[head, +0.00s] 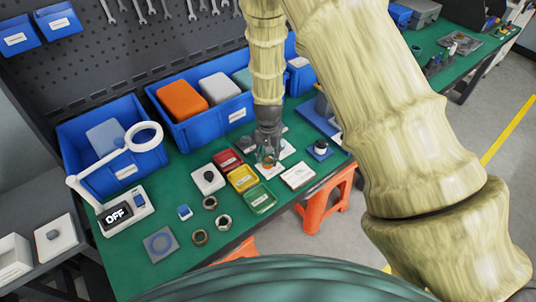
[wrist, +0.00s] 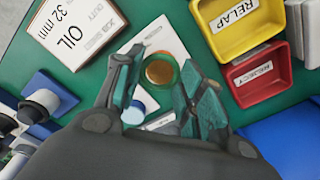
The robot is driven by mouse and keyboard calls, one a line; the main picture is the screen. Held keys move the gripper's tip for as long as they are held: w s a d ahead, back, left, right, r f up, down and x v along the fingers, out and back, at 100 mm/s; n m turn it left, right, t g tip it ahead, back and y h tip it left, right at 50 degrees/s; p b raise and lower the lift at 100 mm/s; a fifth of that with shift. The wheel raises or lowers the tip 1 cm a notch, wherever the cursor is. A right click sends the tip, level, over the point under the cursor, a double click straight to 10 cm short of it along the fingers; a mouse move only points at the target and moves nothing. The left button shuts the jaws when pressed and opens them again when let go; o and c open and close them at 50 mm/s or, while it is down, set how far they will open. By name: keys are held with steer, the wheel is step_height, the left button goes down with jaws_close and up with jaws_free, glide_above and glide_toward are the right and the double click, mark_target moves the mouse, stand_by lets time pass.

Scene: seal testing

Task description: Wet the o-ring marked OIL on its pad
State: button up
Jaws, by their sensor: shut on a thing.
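My gripper (wrist: 160,85) points down, its fingers closed around a round amber piece with a green rim (wrist: 160,70). The piece also shows as an orange spot in the head view (head: 267,163). It is at or just above a white pad (wrist: 165,35); I cannot tell whether they touch. A white box marked OIL, 32 mm (wrist: 75,28) lies beside the pad; in the head view, it appears as a white block (head: 298,175) right of my gripper. No separate o-ring can be made out; my fingers hide part of the pad.
Red (head: 227,160), yellow (head: 242,178) and green (head: 260,199) trays stand close left of my gripper. A blue-and-white round piece (wrist: 133,112) sits near one finger. Blue bins (head: 115,140) line the back. A ring lamp stand reading OFF (head: 118,214) stands at left.

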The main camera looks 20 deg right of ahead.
steer(key=shift+w+f, duration=0.55)
steer(key=shift+w, duration=0.15)
steer(key=shift+s+r, duration=0.15)
steer(key=shift+r, duration=0.15)
steer(key=shift+w+f, duration=0.2)
steer(key=shift+w, duration=0.1)
steer(key=shift+s+r, duration=0.1)
steer(key=shift+s+p, duration=0.35)
steer(key=shift+s, duration=0.05)
stand_by(0.5)
steer(key=shift+f, duration=0.45)
stand_by(2.1)
steer(key=shift+r+p, duration=1.55)
steer(key=shift+r, duration=1)
